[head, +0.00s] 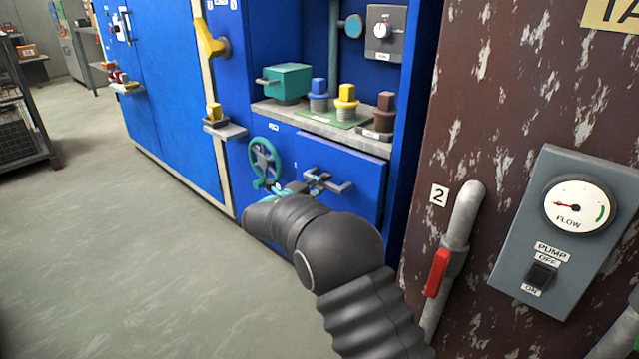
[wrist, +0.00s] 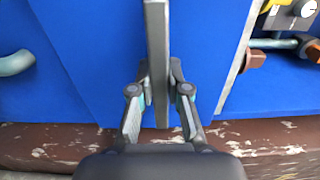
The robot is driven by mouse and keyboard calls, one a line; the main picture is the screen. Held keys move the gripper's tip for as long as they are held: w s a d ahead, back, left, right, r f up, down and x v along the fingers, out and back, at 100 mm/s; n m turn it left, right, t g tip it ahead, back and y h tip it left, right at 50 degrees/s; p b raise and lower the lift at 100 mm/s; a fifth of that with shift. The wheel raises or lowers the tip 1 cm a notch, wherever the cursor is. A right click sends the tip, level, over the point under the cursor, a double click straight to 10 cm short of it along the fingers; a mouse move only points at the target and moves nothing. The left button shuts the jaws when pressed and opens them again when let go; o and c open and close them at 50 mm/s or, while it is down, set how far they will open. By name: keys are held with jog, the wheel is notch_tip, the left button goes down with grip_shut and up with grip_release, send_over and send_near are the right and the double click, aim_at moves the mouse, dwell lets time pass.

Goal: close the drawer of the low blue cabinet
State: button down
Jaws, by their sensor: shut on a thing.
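The low blue cabinet (head: 238,170) stands ahead, under a grey worktop. Its flat blue drawer front (head: 355,212) carries a grey bar handle (head: 342,187). In the wrist view the handle (wrist: 157,40) runs down the middle, across the plain blue drawer front (wrist: 210,35). My gripper (wrist: 160,78) has a finger on each side of the bar and is shut on it. In the head view my gripper (head: 306,187) is at the handle, partly hidden by my dark arm. How far the drawer stands out is hard to tell.
A green handwheel (head: 265,160) is just left of the drawer. Blue, yellow and brown-topped pieces (head: 347,100) and a teal box (head: 288,82) stand on the worktop. A rusty panel with a red-handled pipe (head: 437,272) is close on the right. The floor at left is clear.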

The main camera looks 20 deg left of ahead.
jog(key=shift+p+x, duration=0.65)
jog(key=shift+x, duration=0.95)
jog(key=c, duration=1.1)
grip_release()
jog(key=shift+w+d, duration=0.15)
jog(key=shift+w, duration=0.05)
jog(key=shift+s+a, duration=0.2)
jog(key=v, duration=1.1)
jog(key=shift+s+a, duration=0.1)
jog(key=shift+s, duration=0.3)
